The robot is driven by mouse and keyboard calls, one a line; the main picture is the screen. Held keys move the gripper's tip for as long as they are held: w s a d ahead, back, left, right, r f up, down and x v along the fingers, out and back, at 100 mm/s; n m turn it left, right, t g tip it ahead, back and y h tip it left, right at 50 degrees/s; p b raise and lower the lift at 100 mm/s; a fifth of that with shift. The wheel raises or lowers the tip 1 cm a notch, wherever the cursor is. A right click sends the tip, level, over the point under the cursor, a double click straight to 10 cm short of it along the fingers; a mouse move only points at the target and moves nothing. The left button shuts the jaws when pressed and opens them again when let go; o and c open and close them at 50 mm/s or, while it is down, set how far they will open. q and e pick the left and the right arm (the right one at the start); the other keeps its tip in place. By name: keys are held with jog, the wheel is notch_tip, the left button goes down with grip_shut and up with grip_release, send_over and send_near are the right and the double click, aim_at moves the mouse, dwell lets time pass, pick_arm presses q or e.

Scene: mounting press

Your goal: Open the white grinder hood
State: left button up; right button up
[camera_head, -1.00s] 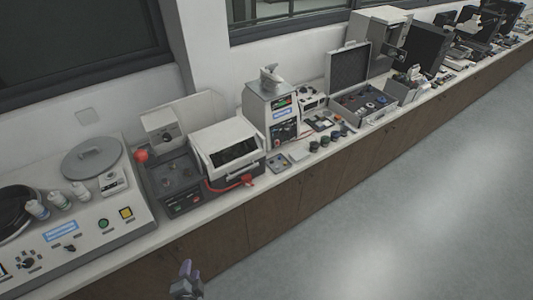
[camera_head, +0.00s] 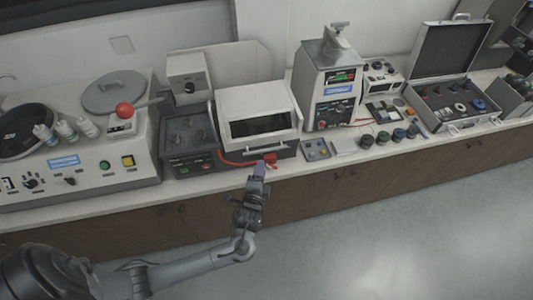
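The white grinder hood (camera_head: 254,98) is a boxy white cover with a dark window in its front, seated down on its machine in the middle of the counter. My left gripper (camera_head: 260,168) has purplish fingertips and is just below and in front of the hood, by the counter's front edge. It overlaps the view near a red part (camera_head: 270,159) at the hood's lower front. I cannot tell whether it touches anything or how far its fingers are apart. My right gripper is out of view.
To the right are a tall white machine (camera_head: 325,88), small dark pots (camera_head: 383,138) and an open case (camera_head: 450,60).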

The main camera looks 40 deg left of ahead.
pick_arm(q)
jog(key=x, duration=0.9)
jog(key=shift+w, duration=0.1)
grip_shut()
